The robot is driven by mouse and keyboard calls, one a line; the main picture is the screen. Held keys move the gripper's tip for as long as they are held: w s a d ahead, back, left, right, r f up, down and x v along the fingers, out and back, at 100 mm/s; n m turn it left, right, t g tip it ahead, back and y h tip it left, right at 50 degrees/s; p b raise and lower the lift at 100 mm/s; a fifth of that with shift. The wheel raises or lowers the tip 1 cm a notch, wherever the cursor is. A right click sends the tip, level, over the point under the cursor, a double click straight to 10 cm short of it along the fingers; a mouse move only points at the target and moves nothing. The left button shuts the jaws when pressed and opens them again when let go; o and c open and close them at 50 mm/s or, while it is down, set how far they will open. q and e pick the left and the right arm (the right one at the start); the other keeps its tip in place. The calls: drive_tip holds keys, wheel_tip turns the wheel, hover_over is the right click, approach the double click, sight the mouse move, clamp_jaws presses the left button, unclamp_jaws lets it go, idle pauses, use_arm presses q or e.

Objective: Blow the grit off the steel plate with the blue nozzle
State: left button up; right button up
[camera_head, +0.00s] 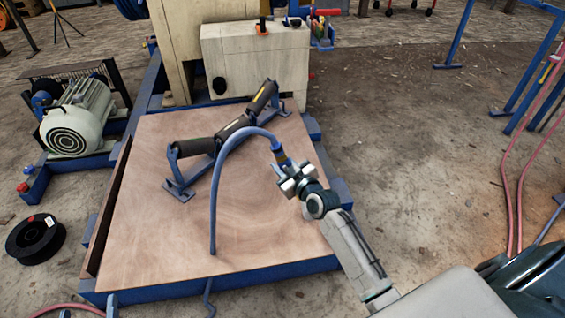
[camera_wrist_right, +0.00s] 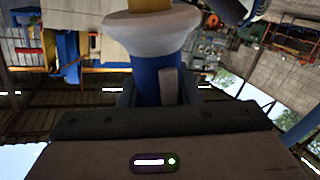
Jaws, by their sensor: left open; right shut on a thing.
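The blue nozzle (camera_head: 282,158), with a yellow band, ends a blue hose that arcs up from the brown plate. My right gripper (camera_head: 297,180), on the arm from the lower right, is shut on the nozzle above the plate's right side. In the right wrist view a blue body with a pale collar, apparently the nozzle (camera_wrist_right: 158,75), stands between the jaws. A large flat plate (camera_head: 270,215) lies below on a blue frame; its surface looks brown and wood-like, and I cannot tell if it is the steel plate. I cannot make out grit. I find no left gripper.
A roller set on a bracket (camera_head: 235,128) lies on the plate. A pale housing (camera_head: 255,62) stands behind it, a motor (camera_head: 78,118) at the left. A black spool (camera_head: 35,238) lies on the floor. Pink hoses (camera_head: 515,190) hang at the right; open floor lies between.

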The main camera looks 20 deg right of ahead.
drive_tip(key=shift+s+a+r+p, duration=0.1)
drive_tip(key=shift+s+a+p, duration=0.1)
drive_tip(key=shift+s, duration=0.3)
drive_tip(key=shift+s+a+p, duration=0.1)
drive_tip(key=shift+s+p, duration=0.1)
drive_tip(key=shift+s, duration=0.3)
drive_tip(key=shift+s+a, duration=0.1)
drive_tip(key=shift+a, duration=0.35)
use_arm(q)
drive_tip(key=shift+s+d+f+g, duration=0.1)
drive_tip(key=shift+s+f+g, duration=0.3)
drive_tip(key=shift+f, duration=0.25)
drive_tip(key=shift+s+f+g, duration=0.3)
drive_tip(key=shift+f+g, duration=0.1)
drive_tip(key=shift+f, duration=0.25)
use_arm(e)
drive_tip(key=w+a, duration=0.2)
drive_tip(key=a, duration=0.6)
drive_tip(key=shift+w+a, duration=0.15)
drive_tip(key=shift+a, duration=0.2)
